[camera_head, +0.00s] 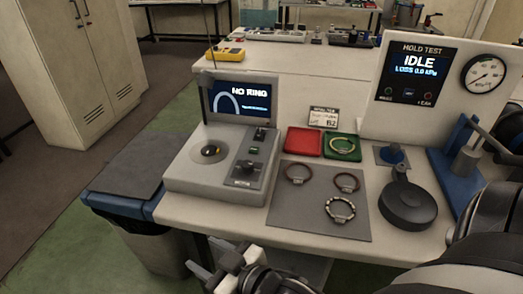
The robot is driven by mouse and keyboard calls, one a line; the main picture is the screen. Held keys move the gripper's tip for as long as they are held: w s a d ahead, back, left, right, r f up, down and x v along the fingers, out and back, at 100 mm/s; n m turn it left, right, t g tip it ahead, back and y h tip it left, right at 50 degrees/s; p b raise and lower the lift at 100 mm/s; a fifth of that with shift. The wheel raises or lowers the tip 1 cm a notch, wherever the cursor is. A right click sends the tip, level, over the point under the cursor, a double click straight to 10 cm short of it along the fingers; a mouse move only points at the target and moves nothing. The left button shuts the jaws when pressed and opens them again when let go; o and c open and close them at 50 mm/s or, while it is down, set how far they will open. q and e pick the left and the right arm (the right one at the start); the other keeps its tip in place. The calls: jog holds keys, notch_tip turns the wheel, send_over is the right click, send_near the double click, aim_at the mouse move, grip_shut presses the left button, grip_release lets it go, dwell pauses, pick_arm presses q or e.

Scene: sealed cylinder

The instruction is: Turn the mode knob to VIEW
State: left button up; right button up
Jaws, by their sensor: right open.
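A grey bench device (190,180) stands at the left of the table, with a screen (243,103) reading "NO RING" at its back. A dark control strip (238,179) on its right side carries small dark controls, including a knob-like one (246,167) near the front. Their labels are too small to read, so I cannot tell which is the mode knob or where it points. My right gripper (203,257) is open and empty, low in front of the table edge, below and apart from the device. My left gripper is not in view.
A grey mat (310,220) with several rings lies right of the device. Behind it are a red tray (304,143) and a green tray (341,148). A black round object (407,207) and the "HOLD TEST" panel (430,110) stand further right. A bin (153,250) is at left.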

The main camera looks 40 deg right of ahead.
jog(key=w+a+r+n+g+y, duration=0.1)
jog(key=w+a+r+n+y, duration=0.15)
jog(key=r+n+y, duration=0.3)
jog(key=w+a+r+n+g+y+p, duration=0.1)
jog(key=a+r+n+y, duration=0.35)
jog(key=r, duration=0.25)
jog(key=w+a+r+n+g+y, duration=0.1)
jog(key=w+a+r+n+y, duration=0.1)
jog(key=r+n+y, duration=0.4)
notch_tip(320, 180, up, 5)
jog(key=n+g+h+p, duration=0.2)
jog(key=n+g+h, duration=0.2)
jog(key=g+h, duration=1.2)
send_over(247, 164)
jog(key=t+h, duration=0.5)
notch_tip(247, 164, down, 15)
jog(key=shift+r+p, duration=0.15)
jog(key=shift+p, duration=0.35)
